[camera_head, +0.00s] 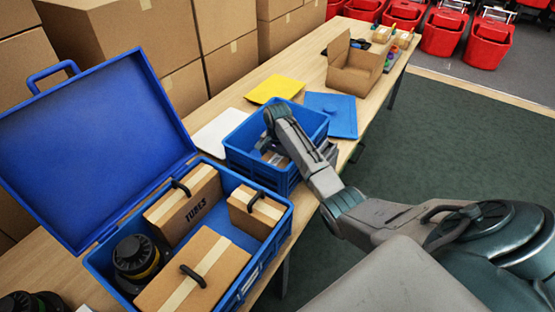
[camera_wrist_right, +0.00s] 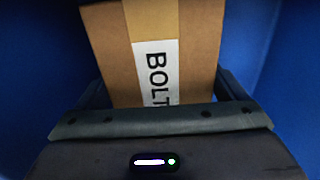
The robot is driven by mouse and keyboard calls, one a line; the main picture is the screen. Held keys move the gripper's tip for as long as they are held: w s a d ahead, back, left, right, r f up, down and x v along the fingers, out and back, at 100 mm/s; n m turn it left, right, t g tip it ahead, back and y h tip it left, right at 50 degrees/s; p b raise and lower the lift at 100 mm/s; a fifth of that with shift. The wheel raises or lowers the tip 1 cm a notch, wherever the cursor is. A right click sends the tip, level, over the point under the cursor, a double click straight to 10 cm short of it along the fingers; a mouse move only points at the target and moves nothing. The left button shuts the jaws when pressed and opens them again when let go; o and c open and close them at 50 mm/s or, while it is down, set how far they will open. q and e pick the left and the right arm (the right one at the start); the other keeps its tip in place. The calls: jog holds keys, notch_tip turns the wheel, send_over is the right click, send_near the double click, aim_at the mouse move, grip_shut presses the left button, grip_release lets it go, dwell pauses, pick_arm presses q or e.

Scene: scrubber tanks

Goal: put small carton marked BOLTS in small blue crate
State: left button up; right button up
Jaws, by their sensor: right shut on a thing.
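The small carton marked BOLTS (camera_wrist_right: 108,50) is brown with tape and a white label, and it fills the middle of the right wrist view. My right gripper (camera_wrist_right: 160,98) is shut on it. In the head view the gripper (camera_head: 270,148) reaches down inside the small blue crate (camera_head: 248,172), with a bit of the carton (camera_head: 277,159) showing. Blue walls surround the carton in the wrist view. Whether it touches the crate floor is hidden. My left gripper is not in view.
An open blue case (camera_head: 277,237) with several handled cartons, one marked TUBES (camera_head: 184,207), stands at the near left. Yellow (camera_head: 275,88), white (camera_head: 220,132) and blue (camera_head: 332,113) flat pieces lie around the crate. An open cardboard box (camera_head: 353,75) stands farther back.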

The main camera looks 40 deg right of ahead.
aim_at(278, 158)
jog(key=o, duration=0.8)
jog(key=shift+o, duration=0.2)
notch_tip(278, 158, up, 12)
jog(key=b, duration=0.1)
jog(key=shift+r, duration=0.1)
